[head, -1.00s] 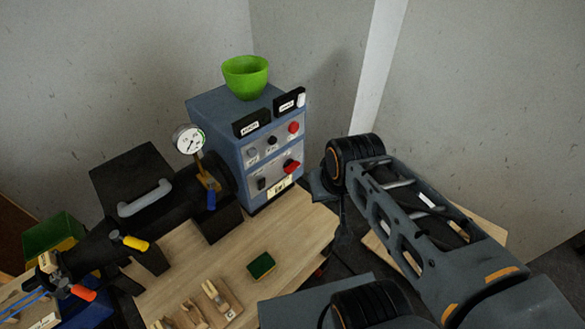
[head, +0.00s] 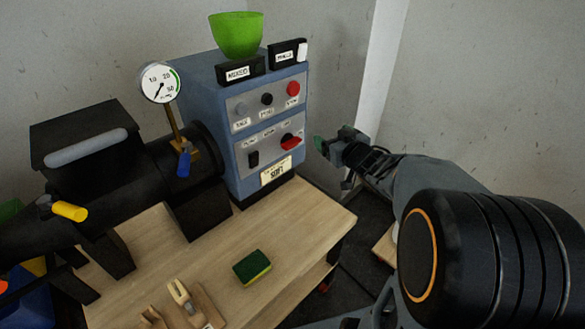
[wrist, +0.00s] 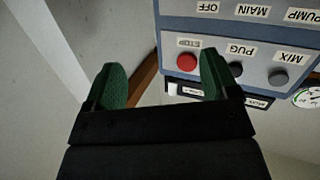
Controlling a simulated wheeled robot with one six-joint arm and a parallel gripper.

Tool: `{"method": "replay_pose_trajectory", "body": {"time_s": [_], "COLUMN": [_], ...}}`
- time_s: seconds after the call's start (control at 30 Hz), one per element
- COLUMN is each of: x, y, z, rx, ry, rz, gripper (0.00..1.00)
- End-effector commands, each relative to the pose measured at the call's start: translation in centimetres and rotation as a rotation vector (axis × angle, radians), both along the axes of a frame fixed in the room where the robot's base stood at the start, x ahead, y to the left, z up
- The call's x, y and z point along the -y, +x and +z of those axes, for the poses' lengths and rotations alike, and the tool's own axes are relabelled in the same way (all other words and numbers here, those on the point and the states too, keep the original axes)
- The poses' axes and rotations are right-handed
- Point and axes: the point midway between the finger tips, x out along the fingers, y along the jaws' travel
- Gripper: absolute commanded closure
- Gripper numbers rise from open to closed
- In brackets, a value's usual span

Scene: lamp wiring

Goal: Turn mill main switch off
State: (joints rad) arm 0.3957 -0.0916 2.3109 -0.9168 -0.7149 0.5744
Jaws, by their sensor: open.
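The blue control box (head: 268,112) of the mill stands at the back of the bench. The red rotary main switch (head: 290,142) is on its lower panel, at the right; the knob looks turned sideways. In the wrist view the picture is upside down and the MAIN label (wrist: 252,11) shows at the top edge, but the switch knob is out of frame. My gripper (head: 330,146) is open and empty, to the right of the box and apart from it. Its green-padded fingers (wrist: 160,80) show in the wrist view; one overlaps the panel edge near the red stop button (wrist: 187,62).
A black rocker switch (head: 253,158) sits left of the main switch. Upper buttons include a red one (head: 293,88). A green bowl (head: 237,36) stands on the box. A pressure gauge (head: 161,83), a sponge (head: 252,267) and wooden tools (head: 190,302) are left of my arm.

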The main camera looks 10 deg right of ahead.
Motion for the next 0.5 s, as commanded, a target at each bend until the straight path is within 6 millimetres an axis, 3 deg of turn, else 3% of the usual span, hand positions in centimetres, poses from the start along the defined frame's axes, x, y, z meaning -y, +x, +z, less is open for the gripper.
{"method": "replay_pose_trajectory", "body": {"time_s": [0.03,0.2,0.5], "x": [0.0,-1.0,-2.2], "y": [0.2,-0.2,0.0], "z": [-3.2,-6.5,-7.9], "rx": [0.021,0.072,0.091], "ry": [0.023,0.101,0.159], "rz": [0.057,0.241,0.361], "gripper": [0.15,0.0,0.0]}}
